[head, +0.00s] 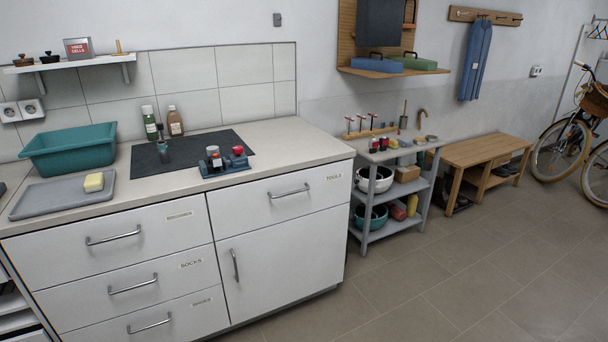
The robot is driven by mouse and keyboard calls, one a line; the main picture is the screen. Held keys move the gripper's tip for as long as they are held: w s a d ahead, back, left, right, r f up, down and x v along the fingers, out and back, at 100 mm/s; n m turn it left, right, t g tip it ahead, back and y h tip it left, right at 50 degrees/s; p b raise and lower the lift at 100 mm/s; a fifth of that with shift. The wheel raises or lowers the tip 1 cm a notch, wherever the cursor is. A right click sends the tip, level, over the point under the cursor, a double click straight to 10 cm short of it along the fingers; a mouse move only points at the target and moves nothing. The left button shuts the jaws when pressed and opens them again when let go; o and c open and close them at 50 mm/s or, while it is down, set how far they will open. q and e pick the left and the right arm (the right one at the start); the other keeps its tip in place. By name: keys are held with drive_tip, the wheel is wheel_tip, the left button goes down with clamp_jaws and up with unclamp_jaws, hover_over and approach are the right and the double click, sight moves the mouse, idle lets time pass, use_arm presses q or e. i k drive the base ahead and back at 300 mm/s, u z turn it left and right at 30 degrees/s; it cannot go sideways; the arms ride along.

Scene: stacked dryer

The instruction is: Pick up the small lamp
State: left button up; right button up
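I cannot make out a small lamp for certain in the head view. A small dark upright object (162,147) stands on the black mat (200,143) on the counter, too small to identify. A blue item with a red round top and pale parts (224,163) sits at the mat's front edge; I cannot tell what it is. Neither of my grippers is in view.
The white counter (290,140) also holds a teal basin (70,150), a grey tray (50,197) with a yellow block (94,182), and two bottles (175,122). A crowded grey shelf cart (400,212) and wooden bench (460,154) stand right. The floor ahead is clear.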

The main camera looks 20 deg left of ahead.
sight(215, 162)
drive_tip(key=z, duration=0.15)
drive_tip(key=i, duration=0.75)
drive_tip(key=u, duration=1.25)
drive_tip(key=i, duration=1.2)
drive_tip(key=u, duration=1.35)
